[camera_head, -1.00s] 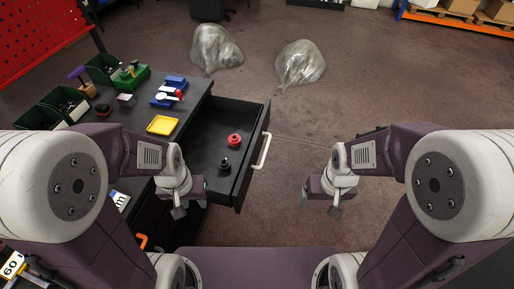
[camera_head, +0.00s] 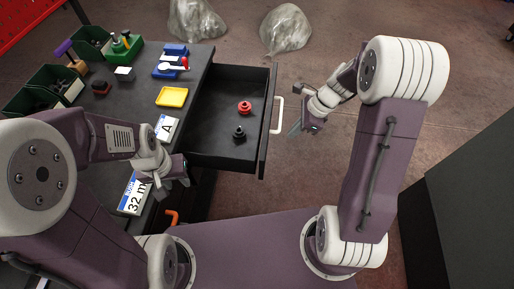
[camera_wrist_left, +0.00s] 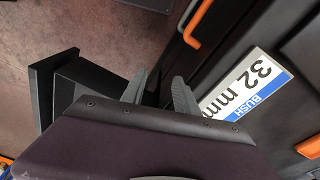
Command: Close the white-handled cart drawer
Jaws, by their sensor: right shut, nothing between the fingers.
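The cart drawer (camera_head: 210,118) is pulled out from the right side of the black cart. Its white handle (camera_head: 277,115) is on the outer face of the drawer front (camera_head: 267,125). A red knob-like part (camera_head: 244,107) and a black one (camera_head: 239,133) lie inside. My right gripper (camera_head: 296,129) is shut and empty, just right of the handle with a small gap seen between them. My left gripper (camera_head: 181,178) is open and empty, near the front corner of the drawer. In the left wrist view its fingers (camera_wrist_left: 160,92) stand apart.
The cart top (camera_head: 137,85) carries a yellow tray (camera_head: 172,97), green bins (camera_head: 55,82) and small parts. An orange handle (camera_head: 172,217) is on the cart front. A dark cabinet (camera_head: 465,200) stands at right. Plastic bags (camera_head: 285,30) lie on the floor behind.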

